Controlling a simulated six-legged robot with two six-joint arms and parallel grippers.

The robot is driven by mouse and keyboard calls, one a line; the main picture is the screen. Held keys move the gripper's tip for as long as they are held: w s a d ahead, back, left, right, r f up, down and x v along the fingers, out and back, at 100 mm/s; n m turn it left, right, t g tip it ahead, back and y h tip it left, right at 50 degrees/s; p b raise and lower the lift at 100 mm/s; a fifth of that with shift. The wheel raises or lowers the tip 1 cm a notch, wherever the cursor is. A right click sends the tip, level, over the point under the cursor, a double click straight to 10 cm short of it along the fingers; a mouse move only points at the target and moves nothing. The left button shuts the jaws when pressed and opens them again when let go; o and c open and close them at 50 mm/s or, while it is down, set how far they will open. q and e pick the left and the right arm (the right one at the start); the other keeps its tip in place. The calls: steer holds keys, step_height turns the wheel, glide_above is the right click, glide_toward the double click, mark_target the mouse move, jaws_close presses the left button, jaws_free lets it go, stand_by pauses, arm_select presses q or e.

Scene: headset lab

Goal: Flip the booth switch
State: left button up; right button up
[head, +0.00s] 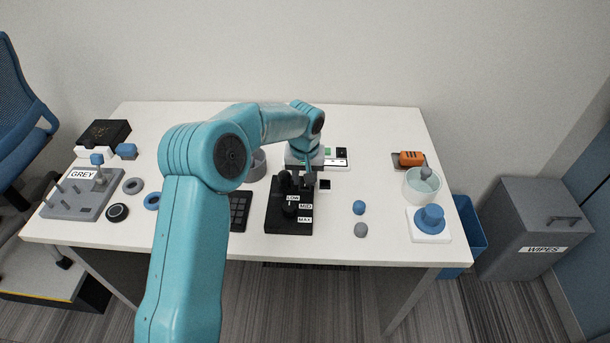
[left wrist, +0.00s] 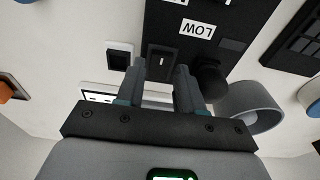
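A black control panel (head: 277,219) with LOW, MID and MAX labels lies on the white table. A black rocker switch (left wrist: 162,61) with a white line mark sits at the panel's edge. I take it to be the booth switch; the head view mostly hides it behind my gripper. My left gripper (head: 304,178) points down over this end of the panel. In the left wrist view its two fingers (left wrist: 160,76) are apart, with the switch showing between and just beyond their tips. I cannot tell whether they touch it. My right gripper is not in view.
A round black knob (left wrist: 210,78) is close beside one finger. A small white-framed black square (left wrist: 120,56) lies on the other side. A grey ring-shaped holder (left wrist: 250,108) and a keypad (head: 239,211) are nearby. Blue and grey balls (head: 359,208) lie right of the panel.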

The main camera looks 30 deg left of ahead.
arm_select(q)
step_height(320, 180, up, 16)
steer(key=s+d, duration=0.1)
steer(key=s, duration=0.1)
stand_by(0.4)
steer(key=shift+d, duration=0.1)
stand_by(0.4)
